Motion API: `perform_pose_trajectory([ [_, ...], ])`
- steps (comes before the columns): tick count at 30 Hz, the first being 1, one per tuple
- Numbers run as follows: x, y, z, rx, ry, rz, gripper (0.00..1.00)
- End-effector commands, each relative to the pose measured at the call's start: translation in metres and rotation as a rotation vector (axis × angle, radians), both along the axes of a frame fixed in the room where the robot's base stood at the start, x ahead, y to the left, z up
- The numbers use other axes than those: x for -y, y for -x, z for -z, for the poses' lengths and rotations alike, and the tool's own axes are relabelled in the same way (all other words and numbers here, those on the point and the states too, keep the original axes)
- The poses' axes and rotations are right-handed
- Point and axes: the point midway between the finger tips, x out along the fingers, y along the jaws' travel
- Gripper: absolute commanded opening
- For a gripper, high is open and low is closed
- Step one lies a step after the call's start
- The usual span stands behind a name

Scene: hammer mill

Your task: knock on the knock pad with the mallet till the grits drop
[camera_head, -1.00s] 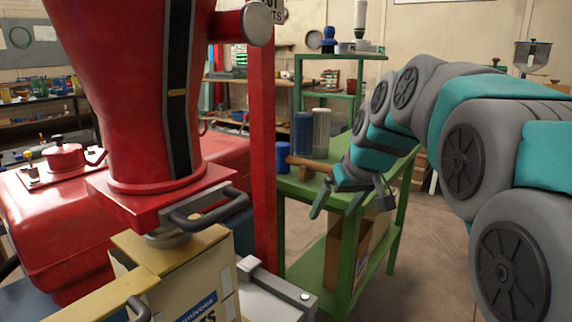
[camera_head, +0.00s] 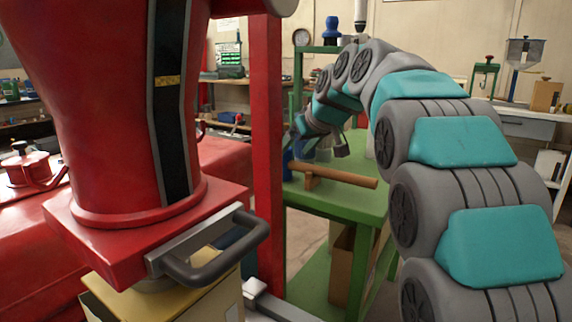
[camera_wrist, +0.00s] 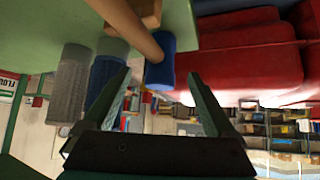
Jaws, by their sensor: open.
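The mallet's wooden handle (camera_head: 338,174) lies across a wooden rest (camera_head: 309,181) on the green table (camera_head: 345,203). Its blue head (camera_head: 287,165) is at the left end, and also shows in the wrist view (camera_wrist: 160,62). My gripper (camera_wrist: 159,75) is open and empty, with the blue head in line between its fingertips; I cannot tell the gap. In the head view my gripper (camera_head: 297,138) is small, above and behind the mallet. The red hopper (camera_head: 100,110) has a dark vertical strip (camera_head: 170,115) with a yellow mark. I cannot pick out the knock pad surely.
A red post (camera_head: 267,150) stands between hopper and table. A black handle (camera_head: 212,262) juts from the hopper's base above a cardboard box (camera_head: 195,300). Grey (camera_wrist: 70,80) and blue (camera_wrist: 105,72) canisters stand near the mallet. A workbench (camera_head: 520,125) is at the back right.

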Motion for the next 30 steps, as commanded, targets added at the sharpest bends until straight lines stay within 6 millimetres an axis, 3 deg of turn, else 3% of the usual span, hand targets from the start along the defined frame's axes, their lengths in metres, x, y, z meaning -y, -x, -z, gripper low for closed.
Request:
perform_pose_trajectory([
  [15, -0.023, -0.036, 0.04, -0.005, 0.001, 0.001, 0.91],
  [23, -0.026, -0.039, 0.043, -0.002, -0.001, 0.001, 0.91],
  [30, -0.026, -0.039, 0.043, -0.002, -0.001, 0.001, 0.66],
])
